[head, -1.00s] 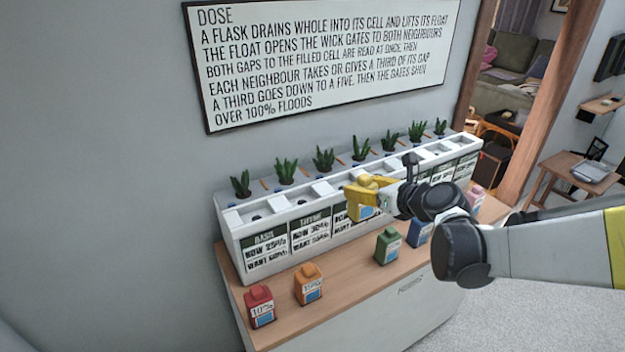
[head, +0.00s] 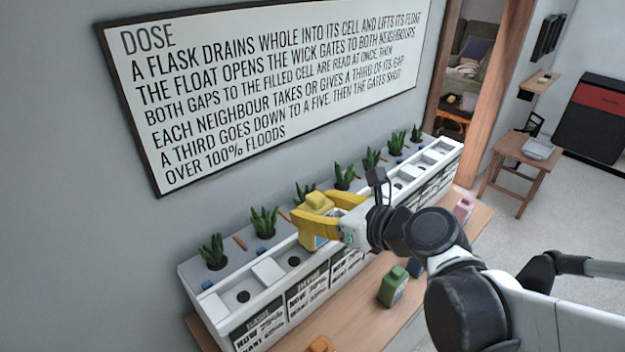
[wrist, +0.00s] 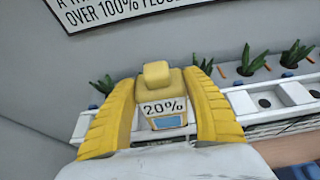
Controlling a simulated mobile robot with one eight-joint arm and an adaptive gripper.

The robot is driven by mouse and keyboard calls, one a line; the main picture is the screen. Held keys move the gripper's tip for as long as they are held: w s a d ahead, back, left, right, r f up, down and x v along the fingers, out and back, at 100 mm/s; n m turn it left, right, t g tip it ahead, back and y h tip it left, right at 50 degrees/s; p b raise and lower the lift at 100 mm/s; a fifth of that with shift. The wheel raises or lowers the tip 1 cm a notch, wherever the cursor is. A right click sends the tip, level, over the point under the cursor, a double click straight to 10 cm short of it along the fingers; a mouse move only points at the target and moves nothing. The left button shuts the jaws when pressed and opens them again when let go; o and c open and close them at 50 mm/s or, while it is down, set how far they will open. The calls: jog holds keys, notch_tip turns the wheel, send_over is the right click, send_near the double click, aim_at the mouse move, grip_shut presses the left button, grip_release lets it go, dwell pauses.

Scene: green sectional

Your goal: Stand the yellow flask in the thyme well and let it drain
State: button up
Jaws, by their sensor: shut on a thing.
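The yellow flask (head: 317,201) is upright in my gripper (head: 322,222), its yellow fingers shut on its two sides. The wrist view shows the flask's 20% label (wrist: 163,107) facing me, between the fingers (wrist: 165,90). The thyme well (head: 294,261) is the second from the left in the white planter, an open cell with a dark round hole. In the head view the flask appears just right of and above this well, apart from it. The thyme card (head: 306,292) is on the planter's front, its lower part cut by perspective.
The basil well (head: 243,297) is left of thyme. Several plants (head: 264,222) line the back of the planter. A green flask (head: 393,287), a pink flask (head: 463,209) and part of an orange flask (head: 321,345) stand on the wooden ledge. A rules sign (head: 270,85) hangs behind.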

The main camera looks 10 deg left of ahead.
jog(key=shift+s+a+f+b, duration=0.1)
jog(key=shift+a+f+b, duration=0.45)
jog(key=shift+a+f, duration=0.45)
jog(key=shift+s+a+f+b, duration=0.1)
jog(key=shift+a+f+b, duration=0.5)
jog(key=shift+f, duration=0.65)
jog(key=shift+s+a+f+b, duration=0.1)
jog(key=shift+a+f+b, duration=0.45)
jog(key=shift+a+f, duration=0.45)
jog(key=shift+d+f, duration=0.2)
jog(key=shift+f, duration=0.2)
jog(key=o, duration=1.3)
jog(key=shift+w, duration=0.1)
jog(key=shift+r, duration=0.1)
